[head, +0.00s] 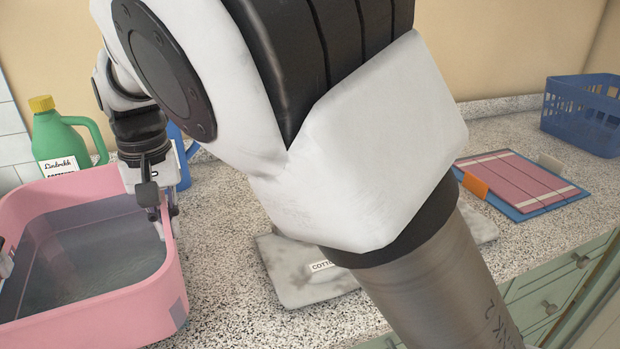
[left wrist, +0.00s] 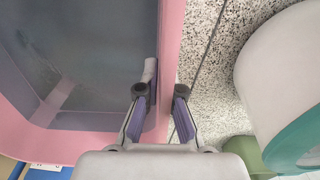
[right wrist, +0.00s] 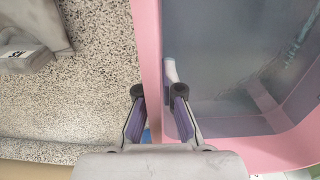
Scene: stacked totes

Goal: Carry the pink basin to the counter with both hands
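The pink basin (head: 110,318), holding greyish water, appears to stand on the speckled counter (head: 225,250) at the left of the head view. My right gripper (head: 162,208) is over its right wall, one finger inside and one outside. In the right wrist view (right wrist: 159,92) the fingers are apart, straddling the rim with a visible gap. My left gripper shows only as a sliver at the left edge of the head view. In the left wrist view (left wrist: 160,91) its open fingers straddle the opposite wall. Most of the basin's left side is cut off.
A green bottle (head: 60,135) with a yellow cap stands behind the basin, near a blue item (head: 180,160). A grey labelled packet (head: 300,275) lies right of it, partly behind my arm. Pink and blue boards (head: 515,180) and a blue basket (head: 585,115) are farther right.

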